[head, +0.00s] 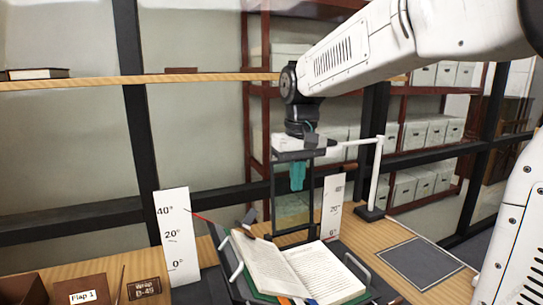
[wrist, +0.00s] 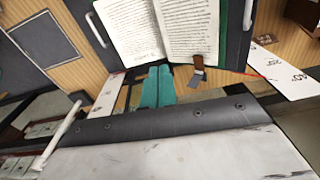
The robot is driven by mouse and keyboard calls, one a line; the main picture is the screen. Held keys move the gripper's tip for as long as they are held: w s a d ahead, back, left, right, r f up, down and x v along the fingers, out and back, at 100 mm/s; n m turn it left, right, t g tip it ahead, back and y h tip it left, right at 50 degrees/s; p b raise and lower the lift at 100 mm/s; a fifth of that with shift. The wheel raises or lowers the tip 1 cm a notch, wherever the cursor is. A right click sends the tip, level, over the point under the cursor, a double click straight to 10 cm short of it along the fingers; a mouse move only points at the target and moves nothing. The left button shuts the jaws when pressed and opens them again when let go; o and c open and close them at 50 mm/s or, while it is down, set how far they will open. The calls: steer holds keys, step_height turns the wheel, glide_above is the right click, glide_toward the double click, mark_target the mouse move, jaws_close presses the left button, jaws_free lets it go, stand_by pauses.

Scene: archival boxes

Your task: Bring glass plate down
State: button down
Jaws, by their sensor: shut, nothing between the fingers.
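A dark upright frame (head: 273,192) stands behind the open book (head: 300,273). A tinted pane (head: 291,210), which looks like the glass plate, shows in its lower part; its exact edges are hard to tell. My gripper (head: 298,188) points down with its teal fingers together and empty, overlapping the frame's upper part in the head view. I cannot tell whether it touches the frame. In the wrist view the shut fingers (wrist: 157,88) show beyond my gripper's body, near the book's edge. The book also shows there (wrist: 190,30), lying open on a dark cradle (wrist: 235,30).
White angle scales stand left (head: 176,235) and right (head: 333,205) of the book. A white post (head: 375,175) stands behind right. A grey mat (head: 420,263) lies clear at right. Labelled blocks "Flap 1" (head: 82,290) and "Wrap D-45" (head: 145,288) sit front left. A shelf (head: 180,79) runs behind.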

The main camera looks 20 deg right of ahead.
steer(key=w+d+r+t, duration=0.1)
steer(key=w+r, duration=0.3)
steer(key=w, duration=0.5)
steer(key=w+d+r+t, duration=0.1)
steer(key=w+r, duration=0.3)
steer(key=w, duration=0.5)
steer(key=shift+w+d+r+n, duration=0.3)
steer(key=shift+d+r, duration=0.1)
steer(key=shift+f, duration=0.1)
steer(key=x, duration=1)
steer(key=shift+w, duration=0.1)
